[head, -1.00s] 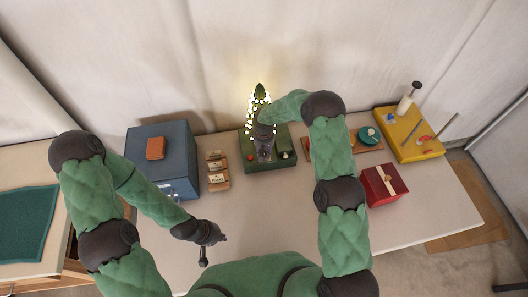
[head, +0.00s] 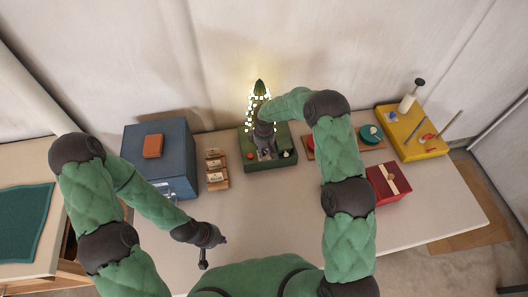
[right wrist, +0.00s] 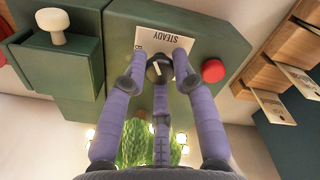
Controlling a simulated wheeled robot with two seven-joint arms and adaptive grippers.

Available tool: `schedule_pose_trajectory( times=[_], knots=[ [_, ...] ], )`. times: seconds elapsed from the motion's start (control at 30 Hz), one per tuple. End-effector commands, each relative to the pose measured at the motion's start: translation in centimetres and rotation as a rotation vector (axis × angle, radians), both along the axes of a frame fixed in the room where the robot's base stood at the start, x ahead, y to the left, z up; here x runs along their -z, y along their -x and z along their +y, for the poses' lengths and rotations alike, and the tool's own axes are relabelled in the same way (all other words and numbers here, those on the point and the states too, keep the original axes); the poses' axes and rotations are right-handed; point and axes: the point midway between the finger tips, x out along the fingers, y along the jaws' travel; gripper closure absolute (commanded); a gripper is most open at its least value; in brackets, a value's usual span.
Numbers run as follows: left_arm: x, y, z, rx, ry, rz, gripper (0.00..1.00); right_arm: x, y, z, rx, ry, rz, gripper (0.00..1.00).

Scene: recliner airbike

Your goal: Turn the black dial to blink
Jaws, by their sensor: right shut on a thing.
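The black dial (right wrist: 157,70) sits on the green box (right wrist: 205,37), on a white plate (right wrist: 170,38) that reads STEADY, upside down in the right wrist view. Other lettering on the plate is hidden by a finger. A pale mark shows on the dial; which label it points at I cannot tell. My right gripper (right wrist: 160,76) is shut on the dial, with fingers around it. In the head view my right gripper (head: 265,141) comes down onto the green box (head: 284,163) and hides the dial. My left gripper (head: 219,241) hangs over the table's front, away from the box.
A lit small tree (head: 260,100) stands behind the box. The box carries a red button (right wrist: 213,70) and a white-topped knob (right wrist: 52,22). A blue box (head: 176,155) and a wooden rack (head: 217,184) stand left; a red box (head: 387,190) and yellow tray (head: 430,150) right.

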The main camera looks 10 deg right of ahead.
Motion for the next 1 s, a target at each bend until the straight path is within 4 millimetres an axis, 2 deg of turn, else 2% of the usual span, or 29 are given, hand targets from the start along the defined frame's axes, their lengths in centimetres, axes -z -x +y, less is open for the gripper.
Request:
schedule_pose_trajectory(
  times=[0.4,1.0],
  knots=[
    [1.3,0.0,0.0,0.000,0.000,0.000,1.00,0.1,0.0,0.0,-0.397,0.001,-0.001,1.00],
    [1.8,0.0,0.0,0.000,0.000,0.000,1.00,0.0,0.0,0.0,-0.903,-0.001,-0.001,1.00]
  ],
)
